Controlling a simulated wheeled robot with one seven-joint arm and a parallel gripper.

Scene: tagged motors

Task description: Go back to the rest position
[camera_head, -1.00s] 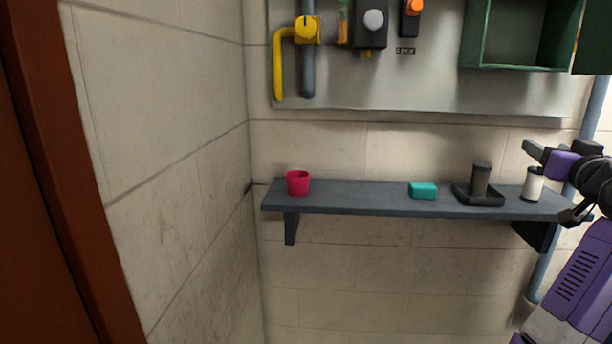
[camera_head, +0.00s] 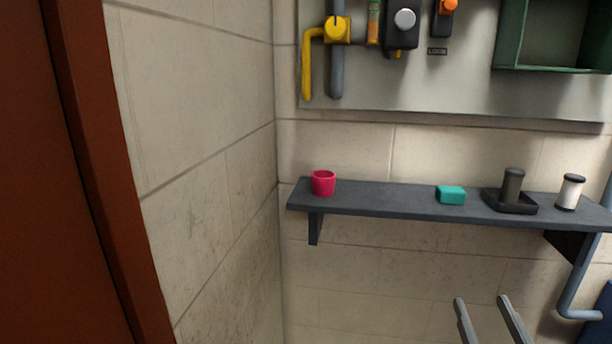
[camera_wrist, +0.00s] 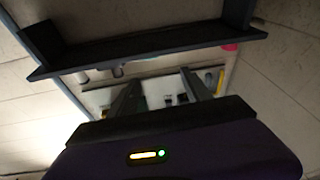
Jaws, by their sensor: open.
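My gripper (camera_head: 490,318) shows at the bottom of the head view as two grey fingers set apart, with nothing between them. It is below and in front of the dark grey shelf (camera_head: 400,203), apart from it. In the wrist view the two dark fingers of my gripper (camera_wrist: 163,88) are spread, and the shelf (camera_wrist: 150,45) crosses the upper part. The rest of my arm is out of the head view.
On the shelf stand a red cup (camera_head: 323,183), a teal block (camera_head: 451,195), a dark cylinder on a tray (camera_head: 511,190) and a white cylinder (camera_head: 570,192). A wall panel (camera_head: 450,95) with a yellow valve (camera_head: 337,30) hangs above. A brown door frame (camera_head: 100,180) stands left.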

